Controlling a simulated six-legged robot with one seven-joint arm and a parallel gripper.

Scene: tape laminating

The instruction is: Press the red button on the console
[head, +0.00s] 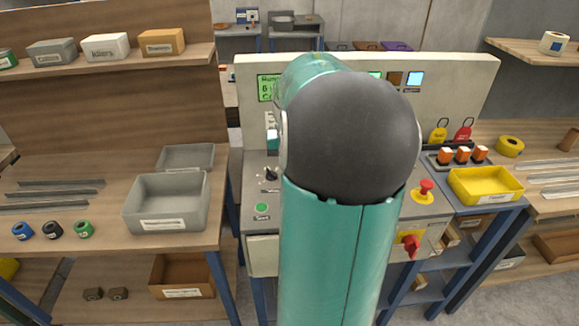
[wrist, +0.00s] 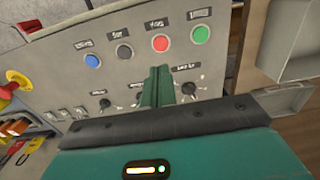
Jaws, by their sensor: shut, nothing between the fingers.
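The console (head: 470,85) stands ahead of me, largely hidden behind my arm in the head view. In the wrist view its panel (wrist: 130,75) carries a row of round buttons. The red button (wrist: 160,42) sits between a green button (wrist: 200,33) and a dark button (wrist: 124,52). The green button also shows in the head view (head: 261,208); the red one is hidden there by my arm. My gripper (wrist: 161,72) is shut and empty. In the wrist view its fingertips appear just below the red button, with bare panel between them; I cannot tell their height above the panel.
Black knobs (wrist: 188,88) lie beside the fingers. A red mushroom switch on a yellow base (head: 426,190) is on the console's right, with a red rotary switch (head: 410,243) below. A yellow bin (head: 485,197) stands further right. A grey bin (head: 165,222) is on the left bench.

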